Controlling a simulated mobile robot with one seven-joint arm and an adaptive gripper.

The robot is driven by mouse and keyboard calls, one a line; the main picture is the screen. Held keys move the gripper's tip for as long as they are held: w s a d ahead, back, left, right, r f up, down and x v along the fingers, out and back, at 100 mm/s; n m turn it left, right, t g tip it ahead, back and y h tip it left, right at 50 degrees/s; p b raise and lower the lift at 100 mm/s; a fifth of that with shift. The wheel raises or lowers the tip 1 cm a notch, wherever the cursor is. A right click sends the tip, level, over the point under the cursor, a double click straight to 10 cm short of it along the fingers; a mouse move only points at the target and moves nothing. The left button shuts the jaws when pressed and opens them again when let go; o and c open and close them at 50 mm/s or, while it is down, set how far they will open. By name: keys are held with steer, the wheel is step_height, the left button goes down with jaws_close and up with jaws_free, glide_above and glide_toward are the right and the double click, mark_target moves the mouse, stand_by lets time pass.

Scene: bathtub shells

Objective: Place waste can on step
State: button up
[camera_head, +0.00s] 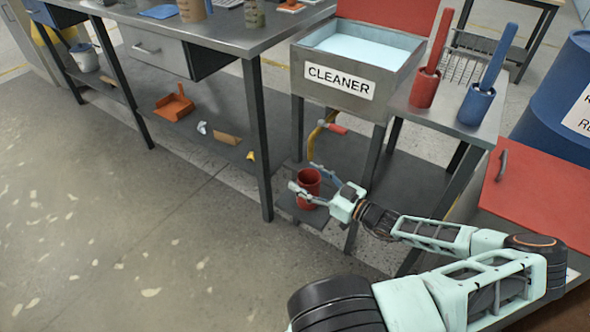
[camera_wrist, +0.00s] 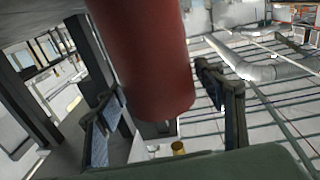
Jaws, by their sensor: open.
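The red waste can (camera_head: 308,188) appears upright on a small dark grey step (camera_head: 312,217) beneath the front of the cleaner sink. My gripper (camera_head: 312,195) is at the can, with its fingers open on either side of it. In the wrist view, the red can (camera_wrist: 150,60) fills the upper middle, between the two dark fingers of my gripper (camera_wrist: 168,108). Small gaps show between the can and the fingers there. The can's underside contact with the step is partly hidden by a finger in the head view.
The sink labelled CLEANER (camera_head: 340,88) and its legs stand close behind the can. A steel workbench (camera_head: 250,35) is to the left, with an orange dustpan (camera_head: 175,104) on its lower shelf. Blue (camera_head: 478,103) and red (camera_head: 425,88) brush holders stand right. Open floor lies front left.

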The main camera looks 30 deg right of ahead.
mark_target(318, 186)
steer(key=p+v, duration=0.1)
steer(key=v, duration=0.5)
steer(key=shift+s, duration=0.3)
